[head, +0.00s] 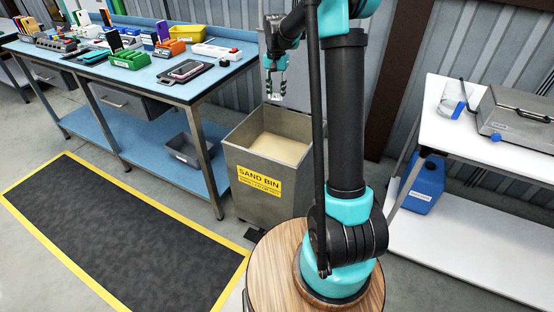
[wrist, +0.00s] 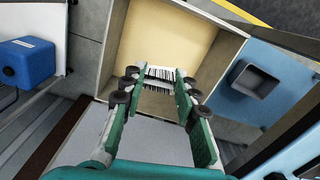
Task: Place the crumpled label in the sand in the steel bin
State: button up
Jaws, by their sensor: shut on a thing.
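The crumpled label is a small white piece (head: 274,97) at my fingertips, and its black barcode stripes (wrist: 160,75) show in the wrist view. My gripper (head: 275,90) is shut on the label and holds it above the steel bin (head: 238,205). The bin is a grey, open-topped box with a yellow "SAND BIN" sign, and pale sand (head: 279,148) shows inside. In the wrist view my gripper (wrist: 159,80) points down at the bin, with the sand (wrist: 165,35) beyond the label. The fingers hide parts of the label and sand.
A blue workbench (head: 160,75) with trays and devices stands left of the bin, a grey tub (head: 186,150) on its lower shelf. A white shelf (head: 460,240) with a blue jug (head: 422,185) is at the right. A dark floor mat (head: 125,235) lies front left.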

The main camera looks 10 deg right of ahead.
jog(key=shift+m, duration=0.9)
jog(key=w+f, duration=0.2)
jog(key=f, duration=1)
jog(key=w+f, duration=0.3)
jog(key=f, duration=0.9)
jog(key=w+f, duration=0.2)
jog(key=f, duration=1)
jog(key=shift+w+a+f, duration=0.1)
jog(key=shift+w+f, duration=0.05)
jog(key=shift+f, duration=2.45)
jog(key=shift+f, duration=0.1)
jog(key=shift+o, duration=1.2)
jog(key=o, duration=0.4)
